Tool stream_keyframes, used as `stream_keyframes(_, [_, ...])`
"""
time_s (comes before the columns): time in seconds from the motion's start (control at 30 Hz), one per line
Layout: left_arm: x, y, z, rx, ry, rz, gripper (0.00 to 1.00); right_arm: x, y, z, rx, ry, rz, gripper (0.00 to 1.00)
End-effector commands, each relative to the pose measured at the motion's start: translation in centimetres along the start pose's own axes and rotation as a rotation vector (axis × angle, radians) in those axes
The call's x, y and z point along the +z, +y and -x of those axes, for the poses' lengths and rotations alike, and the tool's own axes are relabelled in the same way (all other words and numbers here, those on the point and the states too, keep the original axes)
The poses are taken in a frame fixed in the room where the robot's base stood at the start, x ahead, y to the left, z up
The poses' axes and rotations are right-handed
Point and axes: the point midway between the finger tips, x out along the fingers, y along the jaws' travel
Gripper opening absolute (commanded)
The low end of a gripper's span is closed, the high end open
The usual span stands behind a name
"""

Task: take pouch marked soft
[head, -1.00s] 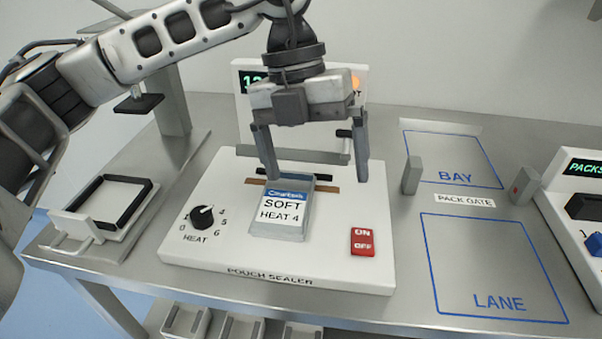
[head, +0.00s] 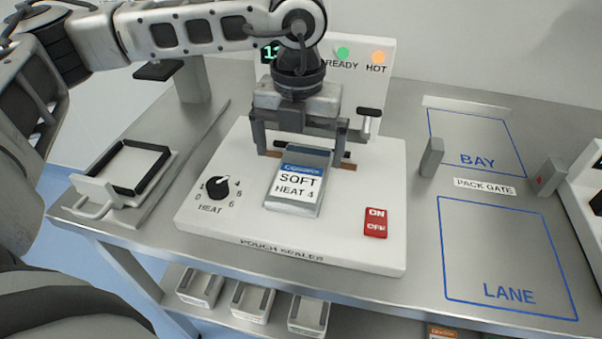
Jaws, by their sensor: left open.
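The pouch (head: 296,181) marked SOFT, HEAT 4 lies on the white pouch sealer (head: 240,235). It is grey with a blue band and a white label. My left gripper (head: 300,155) is open above the far end of the pouch, one finger to each side. No contact with the pouch can be made out. The gripper hides part of the sealer behind it. My right gripper is not in view.
The sealer has a heat knob (head: 219,187), a red ON/OFF switch (head: 376,222) and a black-tipped lever (head: 369,118) right of the gripper. A framed tray (head: 110,205) stands left. The BAY and LANE (head: 505,250) outlines are empty, with grey gate posts (head: 431,157) between.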

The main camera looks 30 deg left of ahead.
Motion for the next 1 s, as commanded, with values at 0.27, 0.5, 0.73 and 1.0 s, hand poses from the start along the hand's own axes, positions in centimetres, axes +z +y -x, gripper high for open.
stream_keyframes(0.27, [0.1,-0.3,-3.9,0.002,0.003,0.001,1.00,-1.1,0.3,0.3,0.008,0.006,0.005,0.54])
stream_keyframes(0.5, [0.1,-0.3,-4.9,0.001,0.001,0.001,1.00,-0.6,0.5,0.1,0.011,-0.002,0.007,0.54])
stream_keyframes(0.73, [0.1,-0.3,-4.9,0.000,0.001,0.001,0.67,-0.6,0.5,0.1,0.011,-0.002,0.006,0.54])
stream_keyframes(1.0, [0.1,-0.3,-4.8,0.000,0.000,0.001,0.55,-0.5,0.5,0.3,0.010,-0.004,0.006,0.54])
